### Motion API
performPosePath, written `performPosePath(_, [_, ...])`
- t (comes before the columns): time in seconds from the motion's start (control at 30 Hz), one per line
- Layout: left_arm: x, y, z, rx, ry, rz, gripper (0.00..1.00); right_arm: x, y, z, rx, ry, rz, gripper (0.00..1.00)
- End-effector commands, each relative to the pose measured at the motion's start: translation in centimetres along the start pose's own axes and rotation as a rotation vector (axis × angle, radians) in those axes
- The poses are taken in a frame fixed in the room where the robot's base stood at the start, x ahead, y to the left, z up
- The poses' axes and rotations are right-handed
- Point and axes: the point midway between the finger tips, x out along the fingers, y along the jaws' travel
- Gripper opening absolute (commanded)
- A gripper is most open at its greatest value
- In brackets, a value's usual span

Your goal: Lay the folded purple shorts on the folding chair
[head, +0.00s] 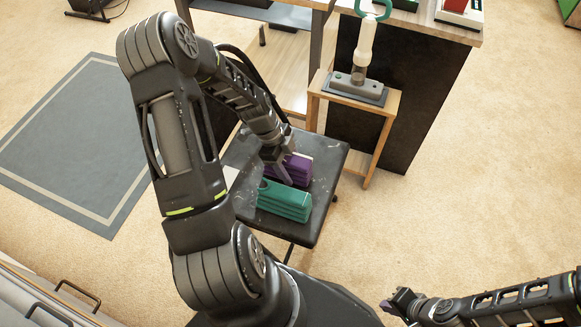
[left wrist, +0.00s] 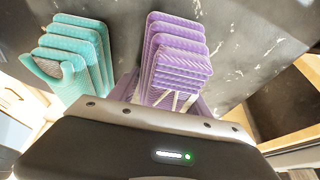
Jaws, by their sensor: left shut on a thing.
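The folded purple shorts (head: 299,168) are at the far part of the black folding chair seat (head: 325,190), just beyond a folded teal garment (head: 285,201). My left gripper (head: 284,168) reaches down from above and is shut on the purple shorts. In the left wrist view the purple shorts (left wrist: 178,58) stand as a layered stack in front of the gripper, with the teal garment (left wrist: 76,58) to their left. The frames do not show clearly whether the purple shorts touch the seat. My right gripper (head: 396,303) is low at the right, away from the chair; its jaw opening is unclear.
A small wooden stand (head: 386,103) with a grey and white device (head: 360,70) is behind the chair, beside a dark cabinet (head: 415,90). A grey rug (head: 75,145) lies at the left. The carpet (head: 450,200) right of the chair is clear.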

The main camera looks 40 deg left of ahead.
Motion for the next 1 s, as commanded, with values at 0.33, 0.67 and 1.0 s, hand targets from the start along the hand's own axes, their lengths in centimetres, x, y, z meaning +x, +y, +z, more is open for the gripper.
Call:
performPosePath(0.33, [0.2, 0.0, 0.1, 0.000, 0.000, 0.001, 0.68, 0.2, 0.1, 0.0, 0.000, 0.000, 0.000, 0.00])
performPosePath(0.67, [0.2, 0.0, 0.1, 0.000, 0.000, 0.001, 0.78, 0.2, 0.1, 0.0, 0.000, 0.000, 0.000, 0.00])
performPosePath(1.0, [-2.6, 0.0, 0.0, -0.003, -0.001, -0.002, 0.78, -0.6, -0.2, 0.0, -0.001, 0.000, 0.000, 0.00])
